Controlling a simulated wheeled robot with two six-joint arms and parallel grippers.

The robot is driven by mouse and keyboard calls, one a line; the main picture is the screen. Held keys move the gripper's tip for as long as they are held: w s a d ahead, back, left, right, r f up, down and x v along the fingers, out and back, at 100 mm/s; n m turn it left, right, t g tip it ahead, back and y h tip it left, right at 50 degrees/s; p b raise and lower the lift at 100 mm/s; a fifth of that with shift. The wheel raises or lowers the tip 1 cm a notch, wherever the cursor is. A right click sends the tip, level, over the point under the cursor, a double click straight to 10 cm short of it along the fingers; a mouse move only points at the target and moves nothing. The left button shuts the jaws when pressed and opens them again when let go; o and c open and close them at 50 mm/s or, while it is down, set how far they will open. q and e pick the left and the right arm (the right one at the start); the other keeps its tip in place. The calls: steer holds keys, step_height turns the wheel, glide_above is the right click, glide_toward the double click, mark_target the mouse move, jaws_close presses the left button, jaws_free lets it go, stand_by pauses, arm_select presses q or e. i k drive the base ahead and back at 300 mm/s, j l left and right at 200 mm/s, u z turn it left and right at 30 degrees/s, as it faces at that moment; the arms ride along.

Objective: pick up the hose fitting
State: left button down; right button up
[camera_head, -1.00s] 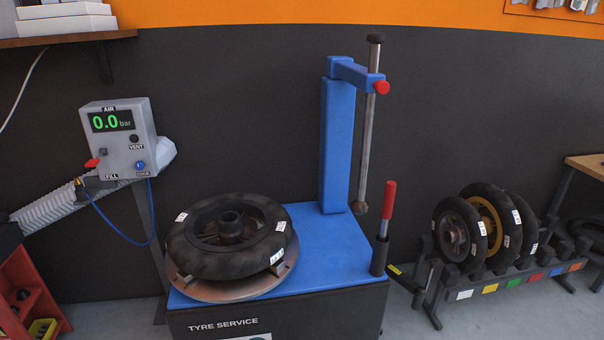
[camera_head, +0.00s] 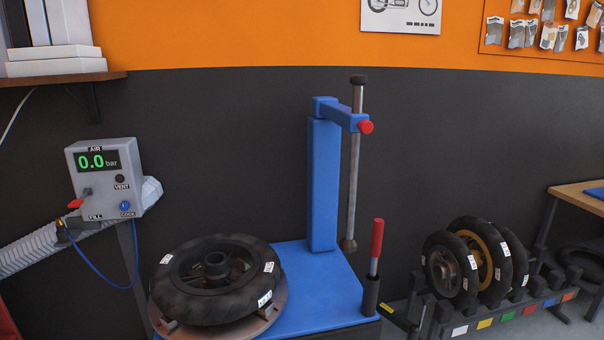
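A small yellow-and-dark piece at the end of the thin blue hose (camera_head: 92,267) looks like the hose fitting (camera_head: 62,226). It is at the lower left edge of the grey air box (camera_head: 105,185), just below a red lever. Whether it hangs free or sits in a holder is too small to tell. The blue hose loops down from it and back up towards the right side of the box. Neither of my grippers is in view.
A ribbed white duct (camera_head: 35,248) passes behind the air box. The blue tyre machine (camera_head: 318,300) carries a tyre (camera_head: 190,300) on its turntable and an upright red-handled lever (camera_head: 376,240). A wheel rack (camera_head: 500,315) stands right. A shelf (camera_head: 60,80) hangs upper left.

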mark_target(60, 225)
steer(key=u, duration=1.35)
steer(key=i+j+z, duration=0.15)
steer(key=z, duration=0.3)
steer(key=i+j+z, duration=0.1)
steer(key=z, duration=0.4)
steer(key=j+z, duration=0.3)
steer(key=z, duration=0.15)
steer(key=i, duration=0.05)
